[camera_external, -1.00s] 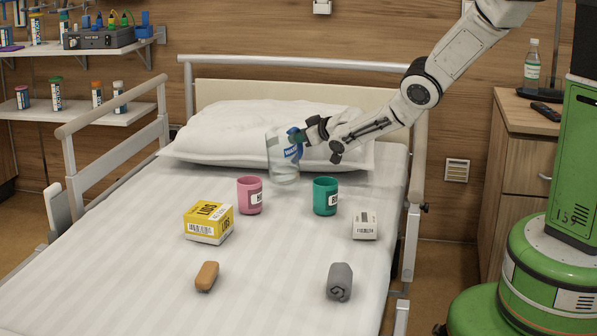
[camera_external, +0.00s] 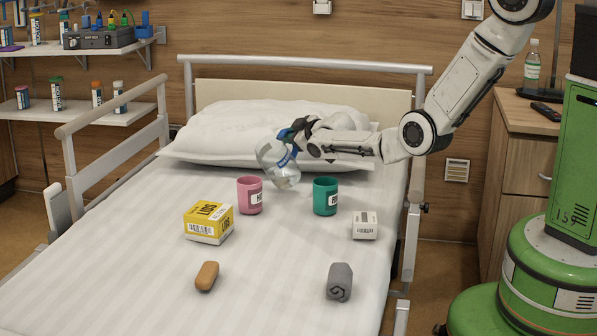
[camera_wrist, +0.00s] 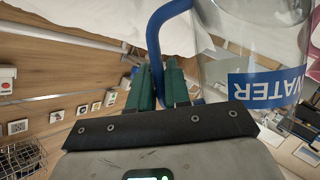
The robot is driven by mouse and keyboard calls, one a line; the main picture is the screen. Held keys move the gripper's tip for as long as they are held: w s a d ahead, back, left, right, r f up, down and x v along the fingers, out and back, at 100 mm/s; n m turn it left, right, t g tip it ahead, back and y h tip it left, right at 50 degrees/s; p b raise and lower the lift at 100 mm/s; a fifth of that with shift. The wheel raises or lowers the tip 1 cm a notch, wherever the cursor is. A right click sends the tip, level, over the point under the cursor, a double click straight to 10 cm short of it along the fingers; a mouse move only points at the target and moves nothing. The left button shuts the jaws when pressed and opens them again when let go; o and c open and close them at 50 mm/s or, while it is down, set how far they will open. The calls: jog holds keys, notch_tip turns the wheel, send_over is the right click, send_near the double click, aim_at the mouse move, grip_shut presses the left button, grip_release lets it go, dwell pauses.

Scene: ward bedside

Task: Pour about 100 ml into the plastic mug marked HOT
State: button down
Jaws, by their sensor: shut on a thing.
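A clear jug (camera_external: 276,165) with a blue handle and a blue label hangs above the bed, tilted with its top to the left. My gripper (camera_external: 297,132) is shut on the blue handle. In the wrist view the green fingers (camera_wrist: 158,85) close around the handle, and the jug's label (camera_wrist: 268,86) reads WATER. A pink mug (camera_external: 249,196) stands upright on the bed, below and left of the jug. A green mug (camera_external: 324,197) stands to its right. Each has a white label, only partly readable. No stream of liquid shows.
A pillow (camera_external: 225,130) is behind. The bed's front middle is clear.

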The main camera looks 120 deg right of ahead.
aim_at(282, 131)
jog(key=shift+w+a+f+n+b, duration=0.2)
jog(key=shift+w+f+n+b, duration=0.1)
jog(key=shift+w+b, duration=0.4)
jog(key=r+b, duration=0.1)
jog(key=w+r+n+h+b, duration=0.1)
jog(key=b, duration=0.1)
jog(key=w+a+r+n+g+b, duration=0.1)
jog(key=r, duration=0.1)
jog(key=shift+w+a+r+n+g+h+b, duration=0.2)
jog(key=shift+w+r+n+g+h+b, duration=0.3)
jog(key=shift+r+n+b, duration=0.35)
jog(key=shift+w+r, duration=0.2)
jog(key=shift+w, duration=0.05)
jog(key=shift+w+a+r+n+h+b, duration=0.3)
jog(key=shift+w+r+n+b, duration=0.3)
jog(key=shift+n, duration=0.15)
jog(key=shift+w+a+r, duration=0.1)
jog(key=shift+w+r, duration=0.05)
jog(key=shift+w, duration=0.2)
jog(key=shift+w+a+r+n+h+b, duration=0.15)
jog(key=shift+w+n+b, duration=0.1)
jog(key=shift+w+b, duration=0.15)
jog(key=shift+w+a+r+n+h+b, duration=0.15)
jog(key=shift+w+n+b, duration=0.15)
jog(key=shift+b, duration=0.15)
jog(key=shift+w+a+r+n+b, duration=0.1)
jog(key=shift+w+r+n+b, duration=0.2)
jog(key=shift+b, duration=0.2)
dwell(0.4)
